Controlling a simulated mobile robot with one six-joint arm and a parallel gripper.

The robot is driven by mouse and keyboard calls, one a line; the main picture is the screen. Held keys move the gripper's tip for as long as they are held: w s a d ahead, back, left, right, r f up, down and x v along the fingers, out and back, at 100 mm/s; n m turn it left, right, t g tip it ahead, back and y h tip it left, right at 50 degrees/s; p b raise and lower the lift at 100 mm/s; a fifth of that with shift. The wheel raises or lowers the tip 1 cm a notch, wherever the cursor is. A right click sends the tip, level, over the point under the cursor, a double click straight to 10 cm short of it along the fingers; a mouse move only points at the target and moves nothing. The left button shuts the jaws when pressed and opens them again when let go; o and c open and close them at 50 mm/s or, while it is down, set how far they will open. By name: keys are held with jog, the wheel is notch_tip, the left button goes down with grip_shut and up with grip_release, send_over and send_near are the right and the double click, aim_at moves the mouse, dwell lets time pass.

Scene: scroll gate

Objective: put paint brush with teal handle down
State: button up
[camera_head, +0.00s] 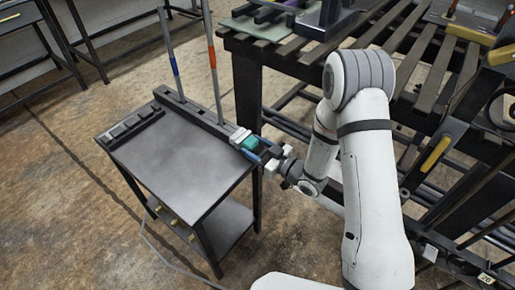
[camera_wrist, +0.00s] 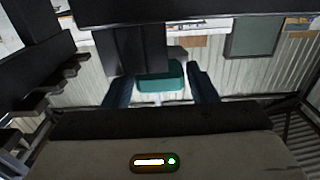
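The teal handle of the paint brush (camera_head: 250,143) shows at the right end of the small black table. In the wrist view the teal handle (camera_wrist: 161,77) lies between my two dark blue fingers, with almost no gap at either side. My gripper (camera_head: 255,148) appears shut on it; in the wrist view my gripper (camera_wrist: 160,78) reaches forward from the lower edge. Pale grey blocks (camera_head: 239,135) sit just beyond the teal part in the head view; I cannot tell whether they belong to the brush. The brush's far end is not clear.
The small table's black top (camera_head: 180,155) is mostly clear. A dark rack (camera_head: 190,112) runs along its back edge, holding a blue-banded pole (camera_head: 172,62) and a red-banded pole (camera_head: 212,60). A dark tray (camera_head: 130,124) lies at the left. A slatted bench (camera_head: 300,55) stands behind my arm.

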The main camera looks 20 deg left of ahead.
jog(key=shift+o, duration=1.4)
